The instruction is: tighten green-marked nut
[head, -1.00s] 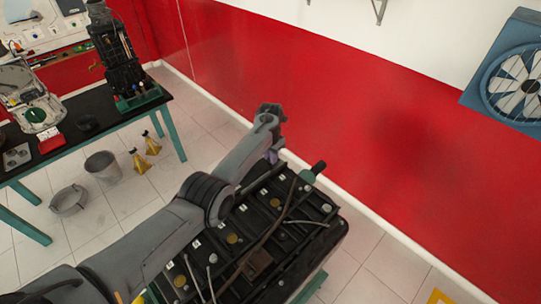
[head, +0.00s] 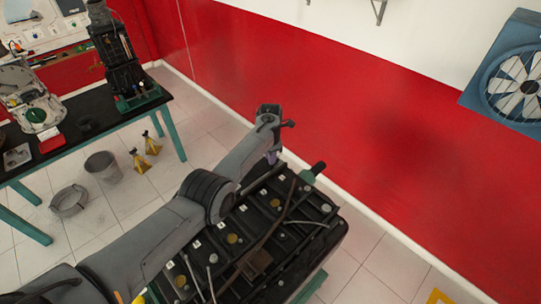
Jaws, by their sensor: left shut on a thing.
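My left arm comes in from the lower left and reaches over the engine's far left side. My left gripper (head: 272,152) is at the far end of the engine, pointing down and mostly hidden behind its own wrist. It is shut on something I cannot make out. I cannot pick out a green-marked nut; a greenish-grey cylinder end (head: 314,170) shows at the engine's far corner. My right gripper is not in view.
A black-topped table (head: 88,125) with teal legs stands at the left, holding a second engine (head: 122,62). A grey bucket (head: 103,166) and yellow jack stands (head: 139,160) are on the floor. A red wall runs behind the engine; a blue fan (head: 512,75) hangs right.

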